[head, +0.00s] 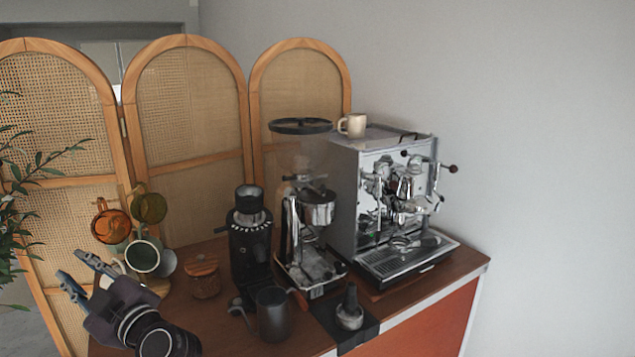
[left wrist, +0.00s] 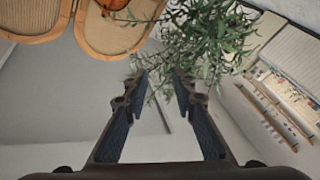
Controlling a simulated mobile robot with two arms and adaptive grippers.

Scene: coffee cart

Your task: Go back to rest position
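My left gripper (head: 78,272) is at the lower left of the head view, in front of the rattan screen and left of the mugs on their stand. Its two fingers are apart with nothing between them. In the left wrist view the open fingers (left wrist: 158,95) point toward a green plant, with empty space between them. My right gripper is in neither view.
The wooden cart (head: 215,312) carries a mug stand with several mugs (head: 142,257), a wooden jar (head: 203,277), grinders, a dark pitcher (head: 272,314), a tamper (head: 349,310) and an espresso machine (head: 345,190). A cream cup (head: 352,125) sits on the machine. A plant (head: 15,190) stands left.

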